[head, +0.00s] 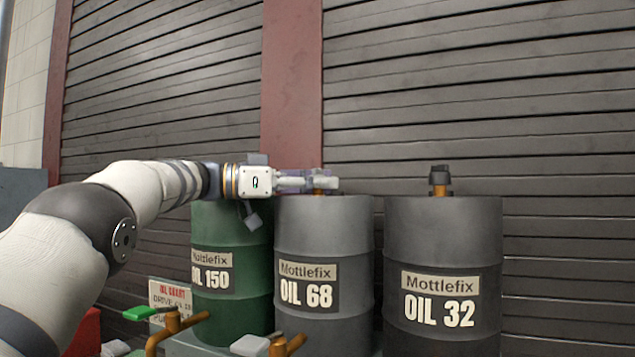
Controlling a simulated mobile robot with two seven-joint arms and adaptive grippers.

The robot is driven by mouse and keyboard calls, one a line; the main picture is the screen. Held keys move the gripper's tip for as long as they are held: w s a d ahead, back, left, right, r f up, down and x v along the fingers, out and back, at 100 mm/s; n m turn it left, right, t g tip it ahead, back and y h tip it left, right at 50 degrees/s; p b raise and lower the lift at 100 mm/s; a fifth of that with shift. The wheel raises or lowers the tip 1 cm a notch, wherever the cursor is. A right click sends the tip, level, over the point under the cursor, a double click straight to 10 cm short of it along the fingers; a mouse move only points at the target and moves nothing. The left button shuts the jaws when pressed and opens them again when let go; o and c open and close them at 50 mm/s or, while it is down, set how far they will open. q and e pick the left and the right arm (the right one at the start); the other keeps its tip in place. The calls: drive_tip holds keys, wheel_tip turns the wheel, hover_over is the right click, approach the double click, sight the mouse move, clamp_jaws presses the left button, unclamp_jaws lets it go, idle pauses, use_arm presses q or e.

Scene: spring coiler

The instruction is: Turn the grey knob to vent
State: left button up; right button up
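My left gripper (325,183) reaches in from the left, level, just above the top of the grey OIL 68 drum (308,240). Its fingers are at a small fitting with an orange-brass part (319,191) on that drum's top. The fingers hide most of this fitting, so its knob and its setting cannot be read. I cannot tell whether the fingers are closed on it or only around it. A dark grey knob (439,175) on a brass stem stands on the OIL 32 drum (443,240), apart from the gripper. My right gripper is not in view.
The green OIL 150 drum (231,300) stands at the left, under my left wrist. Brass taps, one with a green handle (141,312), and a sign (170,293) are low in front. Grey shutters (430,110) close off the back. Space above the OIL 32 drum is clear.

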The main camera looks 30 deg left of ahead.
use_arm(q)
drive_tip(key=shift+r, duration=0.1)
drive_tip(key=shift+s+a, duration=0.15)
drive_tip(key=shift+a, duration=0.15)
drive_tip(key=v, duration=1.1)
drive_tip(key=shift+s, duration=0.2)
drive_tip(key=shift+a, duration=0.1)
